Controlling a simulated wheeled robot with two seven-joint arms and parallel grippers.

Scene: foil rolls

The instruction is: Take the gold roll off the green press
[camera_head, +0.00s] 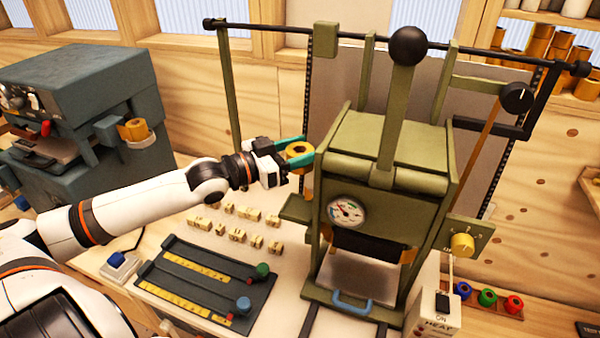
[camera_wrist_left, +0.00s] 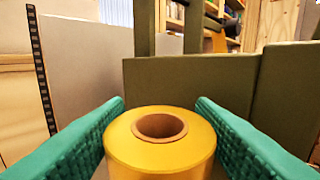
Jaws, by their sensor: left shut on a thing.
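The gold roll (camera_head: 299,149) stands upright at the left side of the green press (camera_head: 385,140), above a small green side shelf (camera_head: 296,208). My left gripper (camera_head: 296,154) has its teal fingers on either side of the roll and is shut on it. In the left wrist view the gold roll (camera_wrist_left: 160,158), with its brown cardboard core, sits between the two teal fingers (camera_wrist_left: 160,104). The press's green side panel (camera_wrist_left: 190,84) is just beyond it. A gold and pale piece (camera_head: 308,184) shows below the fingers; I cannot tell what it is. My right gripper is not in view.
A grey machine (camera_head: 80,110) with another gold roll (camera_head: 133,130) stands at the left. Small lettered blocks (camera_head: 237,233) and a dark slider panel (camera_head: 205,280) lie on the bench. A black-knobbed lever (camera_head: 407,46) rises from the press. Coloured rolls (camera_head: 488,298) lie at lower right.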

